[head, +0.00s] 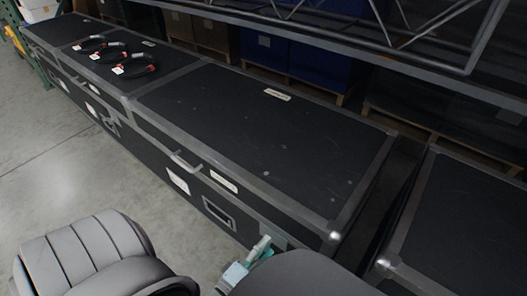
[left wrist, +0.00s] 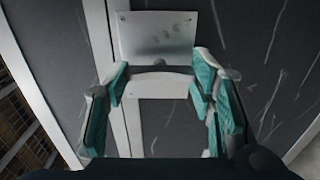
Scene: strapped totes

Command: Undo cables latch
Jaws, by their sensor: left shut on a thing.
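A long black case (head: 265,125) with silver edge trim stands below me in the head view. A metal latch (head: 273,237) sits at its near right corner, mostly hidden by my left gripper (head: 252,258). In the left wrist view, the latch (left wrist: 158,38) shows as a bright riveted plate with a crossbar below it. The teal fingers of my left gripper (left wrist: 160,84) are shut on the latch, one on each side of it. My right gripper is not in view. The case labels are too small to read.
Coiled black cables (head: 115,55) with red ends lie on the farther case top. Another black case (head: 465,225) stands at the right, across a narrow gap. Shelving with blue bins (head: 320,70) runs behind. The grey floor (head: 45,130) at left is clear.

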